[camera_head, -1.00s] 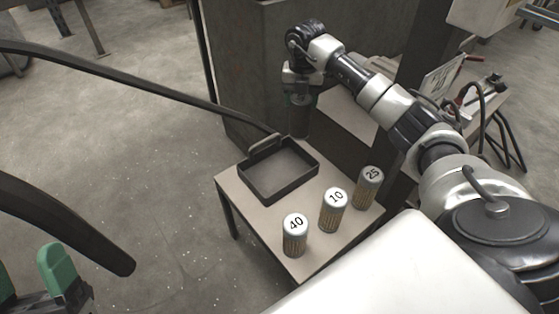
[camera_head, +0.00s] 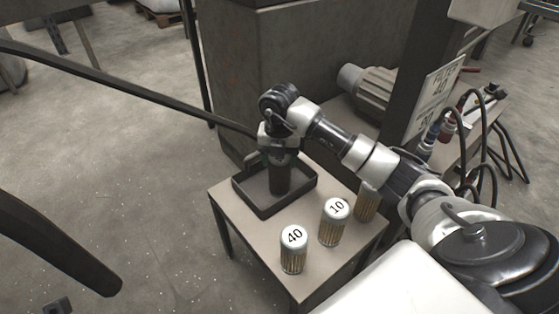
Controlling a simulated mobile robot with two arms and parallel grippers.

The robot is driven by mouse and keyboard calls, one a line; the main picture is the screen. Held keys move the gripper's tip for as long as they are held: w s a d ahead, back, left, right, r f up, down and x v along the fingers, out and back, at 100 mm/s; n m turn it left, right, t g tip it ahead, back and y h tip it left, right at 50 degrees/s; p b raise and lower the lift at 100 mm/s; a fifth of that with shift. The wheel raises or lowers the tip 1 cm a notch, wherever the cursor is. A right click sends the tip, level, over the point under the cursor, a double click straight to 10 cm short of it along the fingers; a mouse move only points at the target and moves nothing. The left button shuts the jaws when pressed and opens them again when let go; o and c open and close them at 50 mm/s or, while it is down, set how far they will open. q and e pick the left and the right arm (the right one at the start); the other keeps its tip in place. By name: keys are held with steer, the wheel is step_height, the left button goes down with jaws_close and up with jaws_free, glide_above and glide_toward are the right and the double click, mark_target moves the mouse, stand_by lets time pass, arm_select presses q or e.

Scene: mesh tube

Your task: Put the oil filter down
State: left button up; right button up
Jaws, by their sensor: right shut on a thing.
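My right gripper (camera_head: 277,152) points down over the dark tray (camera_head: 260,210) on the small table. It is shut on the oil filter (camera_head: 281,177), a dark, upright cylinder. The filter's lower end is within the tray's outline; I cannot tell whether it touches the tray floor. The gripper's fingers are mostly hidden by the wrist and the filter. Only a small dark part, perhaps of my left gripper, shows at the bottom left edge; its fingers are out of sight.
Filter cartridges marked 40 (camera_head: 293,250) and 10 (camera_head: 334,222) stand upright on the table (camera_head: 262,250). A third cartridge (camera_head: 367,203) is partly hidden behind my right arm. A large grey cabinet (camera_head: 315,60) stands behind the table. A motor (camera_head: 366,86) is at its right.

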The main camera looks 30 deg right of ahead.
steer(key=shift+r, duration=0.1)
steer(key=o, duration=1.3)
